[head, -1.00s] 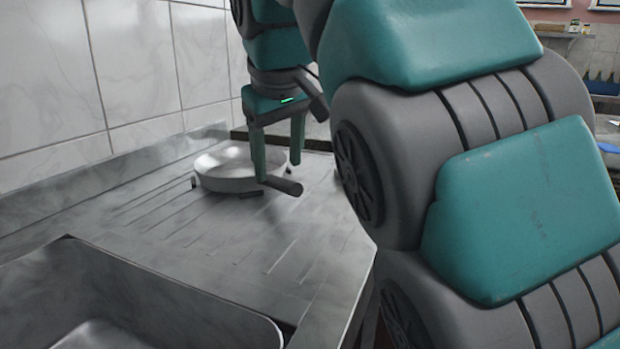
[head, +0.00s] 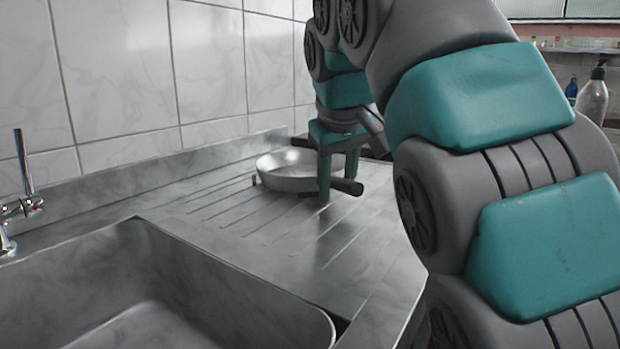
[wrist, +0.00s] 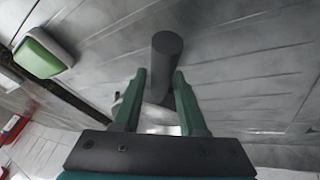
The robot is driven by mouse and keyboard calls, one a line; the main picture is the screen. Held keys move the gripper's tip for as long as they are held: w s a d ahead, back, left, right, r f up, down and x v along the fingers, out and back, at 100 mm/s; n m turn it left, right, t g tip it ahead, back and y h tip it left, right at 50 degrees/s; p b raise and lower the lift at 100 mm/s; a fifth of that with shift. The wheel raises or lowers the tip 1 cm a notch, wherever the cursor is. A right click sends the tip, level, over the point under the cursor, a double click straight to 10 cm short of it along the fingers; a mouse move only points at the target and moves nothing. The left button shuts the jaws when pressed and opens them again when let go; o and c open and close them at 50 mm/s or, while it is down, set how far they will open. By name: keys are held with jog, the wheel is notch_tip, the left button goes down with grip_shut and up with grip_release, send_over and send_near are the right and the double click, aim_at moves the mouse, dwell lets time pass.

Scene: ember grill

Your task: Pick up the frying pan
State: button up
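The frying pan (head: 284,176) is a pale grey metal pan with a dark handle (head: 347,187). It rests upright on the ribbed drainboard, its handle pointing right and toward the camera. My gripper (head: 338,190) is down at the handle, with one green finger on each side of it. In the wrist view, the dark round handle (wrist: 167,55) runs between the two fingertips (wrist: 160,78), which stand apart. I see no clear sign of them pressing on it. A bright part of the pan shows between the fingers; the rest is hidden by the gripper.
The sink basin (head: 190,310) is at the front left, with a chrome tap (head: 25,200) beside it. A tiled wall (head: 120,80) rises behind the drainboard (head: 270,235). A green and white sponge-like object (wrist: 43,52) shows in the wrist view. A bottle (head: 593,97) stands far right.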

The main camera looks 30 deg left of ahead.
grip_shut()
jog(key=shift+r, duration=0.1)
dwell(0.5)
